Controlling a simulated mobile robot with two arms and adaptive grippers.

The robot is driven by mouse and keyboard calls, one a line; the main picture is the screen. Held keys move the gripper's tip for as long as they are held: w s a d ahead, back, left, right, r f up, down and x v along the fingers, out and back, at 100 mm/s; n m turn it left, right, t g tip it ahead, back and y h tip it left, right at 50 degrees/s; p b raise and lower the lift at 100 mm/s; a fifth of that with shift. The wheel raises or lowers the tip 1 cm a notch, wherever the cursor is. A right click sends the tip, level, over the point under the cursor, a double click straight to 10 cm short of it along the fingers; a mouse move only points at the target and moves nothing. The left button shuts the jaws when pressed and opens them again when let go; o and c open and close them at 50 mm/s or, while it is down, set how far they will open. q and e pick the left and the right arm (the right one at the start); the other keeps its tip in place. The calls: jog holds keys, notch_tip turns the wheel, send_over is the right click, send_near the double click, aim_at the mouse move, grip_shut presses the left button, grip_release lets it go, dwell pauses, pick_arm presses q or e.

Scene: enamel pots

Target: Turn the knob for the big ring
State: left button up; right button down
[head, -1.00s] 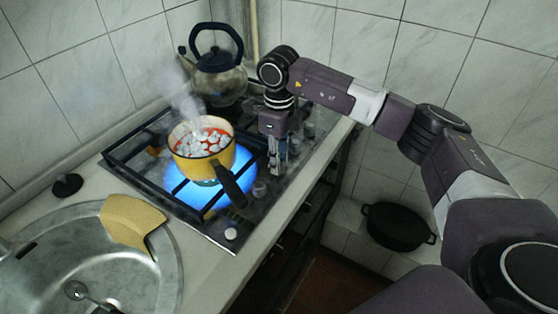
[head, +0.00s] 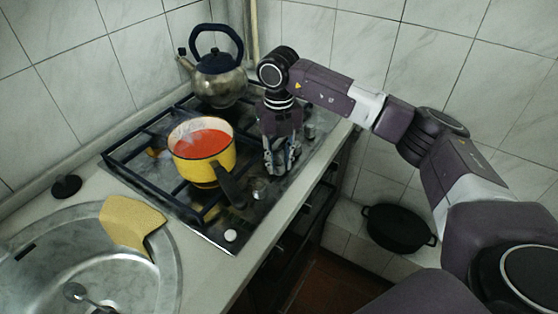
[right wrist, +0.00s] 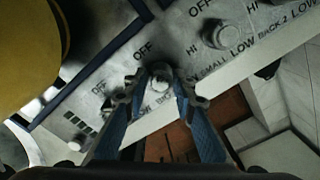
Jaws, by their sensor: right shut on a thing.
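My right gripper (head: 281,170) reaches down to the knob strip along the right side of the stove (head: 206,226). In the right wrist view its two blue-grey fingers (right wrist: 161,88) are shut on a round grey stove knob (right wrist: 160,73). The printed labels around it are partly covered, so I cannot tell which ring this knob is marked for. In the head view the fingers hide this knob. A yellow pot (head: 205,165) with red liquid stands on the grate, its dark handle towards the front. No flame shows under it. My left gripper is out of view.
Other knobs stand along the strip: a white one (head: 231,235), a grey one (head: 259,189) and one farther back (head: 309,131). A kettle (head: 219,78) stands behind the pot. A sink (head: 80,262) with a yellow cloth (head: 130,222) is at left.

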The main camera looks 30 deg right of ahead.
jog(key=shift+w+r+m, duration=0.1)
jog(key=shift+m, duration=0.5)
jog(key=c, duration=1.6)
grip_release()
notch_tip(320, 180, up, 12)
jog(key=shift+f, duration=0.1)
